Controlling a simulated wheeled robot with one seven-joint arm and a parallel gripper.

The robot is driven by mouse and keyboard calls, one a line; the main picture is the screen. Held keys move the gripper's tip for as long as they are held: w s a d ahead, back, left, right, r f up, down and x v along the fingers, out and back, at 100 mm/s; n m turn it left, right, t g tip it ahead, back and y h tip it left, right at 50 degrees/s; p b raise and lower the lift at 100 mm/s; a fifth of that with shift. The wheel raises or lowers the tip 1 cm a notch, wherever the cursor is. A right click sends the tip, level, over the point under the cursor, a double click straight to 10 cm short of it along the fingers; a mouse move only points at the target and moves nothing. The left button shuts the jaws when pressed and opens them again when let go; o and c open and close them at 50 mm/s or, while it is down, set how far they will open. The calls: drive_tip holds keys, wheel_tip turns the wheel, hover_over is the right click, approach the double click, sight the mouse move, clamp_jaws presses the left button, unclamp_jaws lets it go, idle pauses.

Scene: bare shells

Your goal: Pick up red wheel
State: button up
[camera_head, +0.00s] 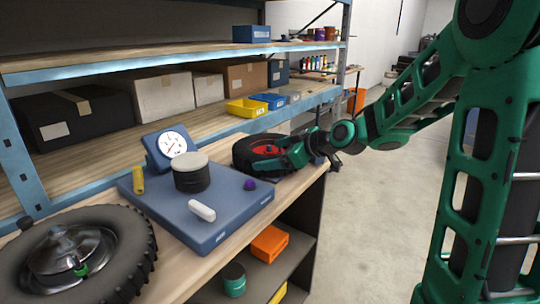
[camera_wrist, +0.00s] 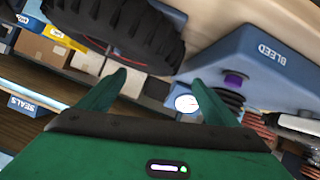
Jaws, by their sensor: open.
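The red wheel (camera_head: 245,155) is a black tyre with a red hub, lying on the workbench to the right of the blue scale. My gripper (camera_head: 287,157) is at the wheel's right side in the head view and covers part of it. In the wrist view, the wheel's treaded tyre (camera_wrist: 158,38) fills the upper left, beyond the fingertips. My gripper (camera_wrist: 160,84) is open there, with nothing visible between its two green fingers. The head view does not clearly show whether the fingers touch the tyre.
The blue scale (camera_head: 220,225) carries a dark cylinder (camera_head: 192,177), a white cylinder and a purple knob. A second, grey-hubbed wheel (camera_head: 125,245) lies at front left. Shelves with boxes (camera_head: 163,98) and bins (camera_head: 247,108) stand behind. Open floor (camera_head: 375,220) lies to the right.

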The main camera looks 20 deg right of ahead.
sight(260, 156)
drive_tip(key=shift+x, duration=3.45)
drive_tip(key=c, duration=1.7)
